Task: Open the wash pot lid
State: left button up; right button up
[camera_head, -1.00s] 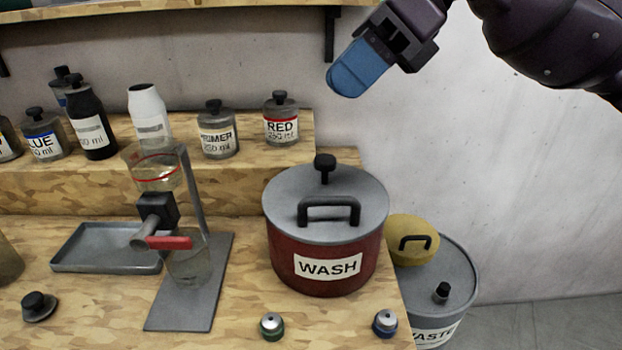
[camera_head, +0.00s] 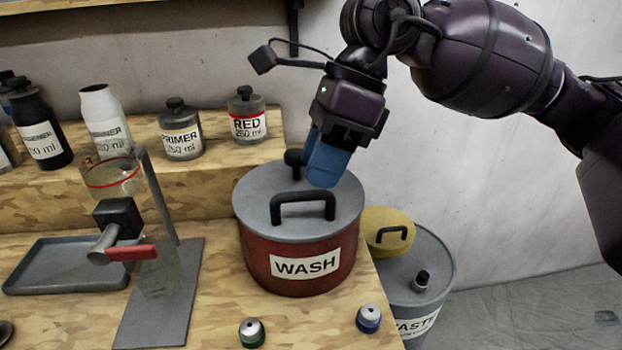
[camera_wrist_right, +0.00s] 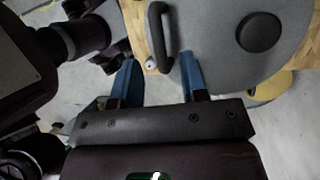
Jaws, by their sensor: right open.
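The wash pot (camera_head: 275,262) is dark red with a white WASH label and stands on the wooden bench. Its grey lid (camera_head: 262,205) is on, with a black arched handle (camera_head: 303,200) in front and a round black knob behind, partly hidden by my gripper. My right gripper (camera_head: 325,165) has blue fingers and hangs over the lid's right rear part, empty. In the right wrist view its fingers (camera_wrist_right: 158,78) are spread, with the lid (camera_wrist_right: 225,45), arched handle (camera_wrist_right: 160,30) and black knob (camera_wrist_right: 258,32) beyond them. My left gripper is out of view.
A grey waste drum (camera_head: 430,270) with a yellow lid-like piece (camera_head: 385,222) stands right of the pot. A stand with a red-levered valve (camera_head: 130,253) and a grey tray (camera_head: 70,280) are on the left. Two small capped jars (camera_head: 252,332) stand in front. Bottles line the step behind.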

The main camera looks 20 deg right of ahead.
jog(key=shift+x, duration=1.3)
grip_shut()
